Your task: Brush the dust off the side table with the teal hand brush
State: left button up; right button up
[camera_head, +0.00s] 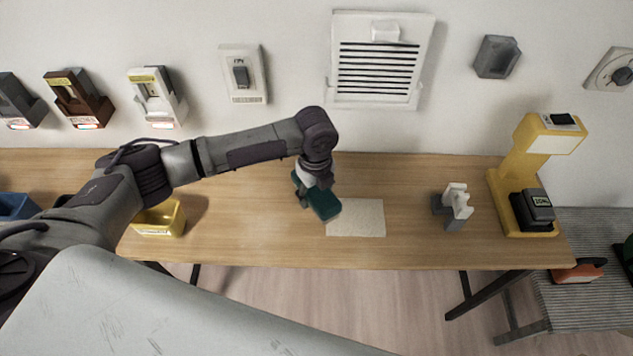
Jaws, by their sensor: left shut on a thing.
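My left gripper (305,190) is shut on the teal hand brush (324,205) over the middle of the wooden table (265,220). The brush is tilted, and its lower end is beside the left edge of a pale square patch (358,218) on the table top. I cannot tell whether the brush touches the surface, or whether the patch is dust or a sheet. A grey ribbed table (590,228) stands at the right. I cannot tell which table is the side table. My right gripper is not in view.
A grey-white holder (456,203) and a yellow stand with a black block (525,175) are on the right of the wooden table. A yellow bin (160,219) and blue bin (14,206) are at left. An orange and black thing (577,272) lies on the ribbed table.

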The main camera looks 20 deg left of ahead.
pick_arm(q)
jog(key=shift+w+f+m, duration=0.15)
jog(key=shift+w+m, duration=0.25)
jog(key=shift+m, duration=0.6)
jog(key=shift+w+f+m+p, duration=0.15)
jog(key=shift+f+m+p, duration=0.1)
jog(key=shift+m+p, duration=0.25)
jog(key=shift+w+a+f+m, duration=0.1)
jog(key=shift+w+f+m, duration=0.05)
jog(key=shift+m, duration=0.45)
jog(key=shift+f+m, duration=0.15)
jog(key=shift+m, duration=0.15)
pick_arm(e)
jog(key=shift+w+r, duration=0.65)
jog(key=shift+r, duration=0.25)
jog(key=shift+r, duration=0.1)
pick_arm(q)
jog(key=shift+p, duration=0.3)
jog(key=shift+w+f+b, duration=0.1)
jog(key=shift+f+b, duration=2)
jog(key=shift+f, duration=1.15)
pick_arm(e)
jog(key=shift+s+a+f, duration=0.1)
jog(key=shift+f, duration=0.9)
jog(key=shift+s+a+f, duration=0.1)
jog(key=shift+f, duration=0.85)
